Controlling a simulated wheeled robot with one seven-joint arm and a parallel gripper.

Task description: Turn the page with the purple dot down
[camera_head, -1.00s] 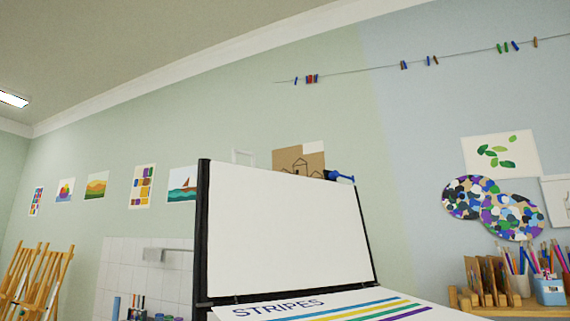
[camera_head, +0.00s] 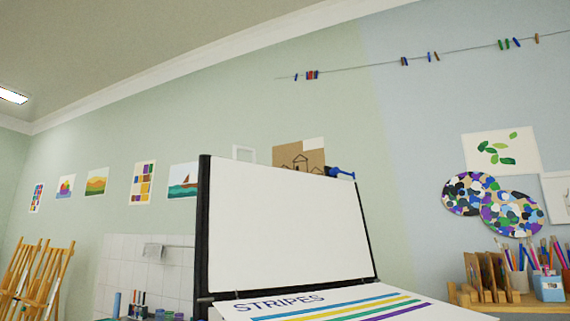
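A flip book or flip chart stands at the bottom middle, with an upright white page (camera_head: 285,230) held in a dark frame. Below it a page lettered STRIPES (camera_head: 330,304) lies tilted toward me, with blue, yellow, green and purple stripes; its lower part is cut off by the picture edge. No purple dot shows on the visible parts of the pages. A small blue clip-like thing (camera_head: 340,173) shows at the top right corner of the upright page. My gripper is not in view.
A wooden rack (camera_head: 488,277) and pots of pencils and brushes (camera_head: 548,284) stand at the right. Wooden easels (camera_head: 35,280) stand at the far left. Jars and bottles (camera_head: 140,308) show left of the chart. Pictures hang on the wall behind.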

